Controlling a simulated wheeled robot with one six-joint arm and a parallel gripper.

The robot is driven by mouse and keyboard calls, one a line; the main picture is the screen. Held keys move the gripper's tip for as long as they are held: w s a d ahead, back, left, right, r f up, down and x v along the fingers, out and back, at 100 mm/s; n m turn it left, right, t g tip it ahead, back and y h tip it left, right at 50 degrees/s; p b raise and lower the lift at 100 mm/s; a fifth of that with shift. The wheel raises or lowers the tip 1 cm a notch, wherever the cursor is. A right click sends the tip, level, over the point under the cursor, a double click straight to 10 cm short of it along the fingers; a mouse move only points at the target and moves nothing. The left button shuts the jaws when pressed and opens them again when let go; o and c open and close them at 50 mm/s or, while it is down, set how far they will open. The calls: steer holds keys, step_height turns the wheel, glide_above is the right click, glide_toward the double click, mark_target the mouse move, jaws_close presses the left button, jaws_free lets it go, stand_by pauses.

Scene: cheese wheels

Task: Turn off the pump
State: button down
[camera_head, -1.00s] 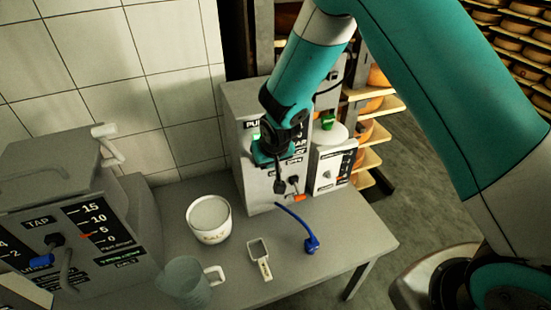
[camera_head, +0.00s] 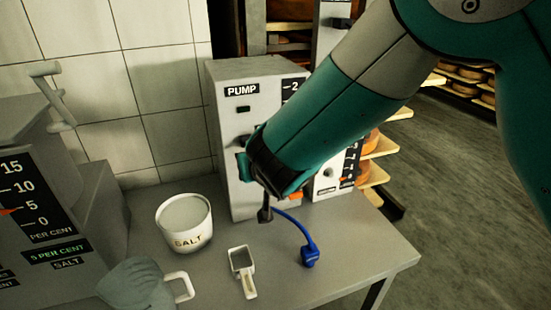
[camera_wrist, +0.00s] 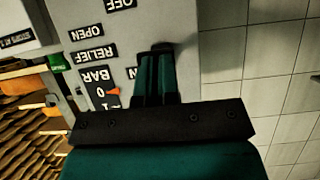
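The pump (camera_head: 232,130) is a grey box with a black "PUMP" label, standing at the back of the table. A small dark rectangle shows under its label. My gripper (camera_wrist: 157,75) is at the pump's front face, its two teal fingers side by side and close together. In the wrist view the pump panel (camera_wrist: 82,22) carries "OFF", "OPEN", "RELIEF" and "BAR" labels, with an orange pointer (camera_wrist: 114,91) near 0. The fingers end just below the "OFF" label, and a dark patch lies at their tips. The pump switch is not clearly visible. My arm hides much of the panel's right side.
A white salt pot (camera_head: 184,225), a small scoop (camera_head: 242,268), a blue-ended hose (camera_head: 309,254) and a jug (camera_head: 140,285) are on the table (camera_head: 345,262). A grey salt-gauge machine (camera_head: 90,195) stands at left. A smaller white box (camera_head: 328,180) is right of the pump.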

steer(key=t+b, duration=0.1)
steer(key=b, duration=0.1)
steer(key=f+b, duration=0.1)
steer(key=b, duration=0.1)
steer(key=shift+w+d+f+t, duration=0.1)
steer(key=shift+w+d+t, duration=0.15)
steer(key=shift+t, duration=0.15)
steer(key=shift+s+r+y, duration=0.1)
steer(key=shift+r+y, duration=0.2)
steer(key=shift+r, duration=0.45)
steer(key=b+v, duration=0.2)
steer(key=v, duration=1.2)
